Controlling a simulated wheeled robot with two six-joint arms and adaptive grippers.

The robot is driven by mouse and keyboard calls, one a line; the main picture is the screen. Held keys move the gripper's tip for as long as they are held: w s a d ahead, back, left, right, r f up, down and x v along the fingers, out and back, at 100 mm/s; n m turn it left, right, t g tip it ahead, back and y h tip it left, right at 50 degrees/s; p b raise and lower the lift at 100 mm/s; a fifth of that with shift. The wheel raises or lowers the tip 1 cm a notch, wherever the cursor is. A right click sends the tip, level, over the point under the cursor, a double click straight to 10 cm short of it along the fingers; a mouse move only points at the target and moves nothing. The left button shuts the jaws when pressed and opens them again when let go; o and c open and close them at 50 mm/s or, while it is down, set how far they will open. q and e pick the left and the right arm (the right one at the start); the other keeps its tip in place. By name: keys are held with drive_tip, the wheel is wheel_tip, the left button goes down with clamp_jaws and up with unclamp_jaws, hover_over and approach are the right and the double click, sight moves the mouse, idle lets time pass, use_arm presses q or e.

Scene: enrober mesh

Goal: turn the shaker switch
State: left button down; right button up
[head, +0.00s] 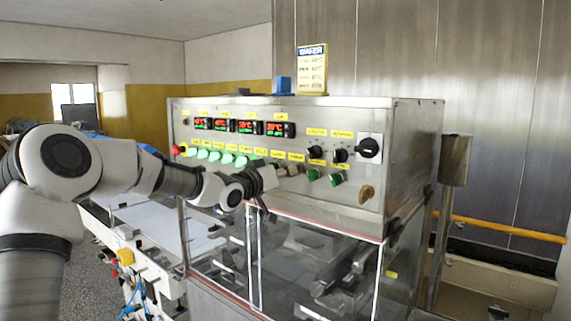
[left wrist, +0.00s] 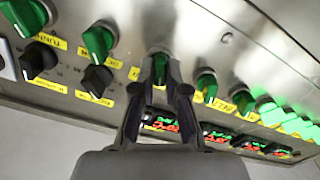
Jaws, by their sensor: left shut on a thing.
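The control panel (head: 300,125) is the metal front of a machine, with a row of green switches and yellow labels too small to read. My left gripper (head: 270,178) reaches the panel from the left, at the middle of the lower row. In the left wrist view my left gripper (left wrist: 162,78) is shut on a green switch (left wrist: 160,60), its fingers on either side of the knob. The fingers hide part of the knob and its label, so I cannot tell its name or exact angle. My right gripper is not in view.
Two more green switches (head: 325,177), black knobs (head: 340,155) and a large black rotary switch (head: 369,147) sit to the right. Lit green switches (head: 215,156) and red-green displays (head: 245,127) are left and above. A clear cover (head: 310,245) lies below the panel.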

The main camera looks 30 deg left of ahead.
use_arm(q)
drive_tip(key=shift+r+n, duration=0.3)
drive_tip(key=shift+n, duration=0.3)
drive_tip(key=c, duration=1.2)
unclamp_jaws()
drive_tip(key=shift+f, duration=0.1)
drive_tip(key=shift+w+f, duration=0.2)
drive_tip(key=s, duration=0.7)
drive_tip(key=shift+a, duration=0.2)
drive_tip(key=shift+s, duration=0.15)
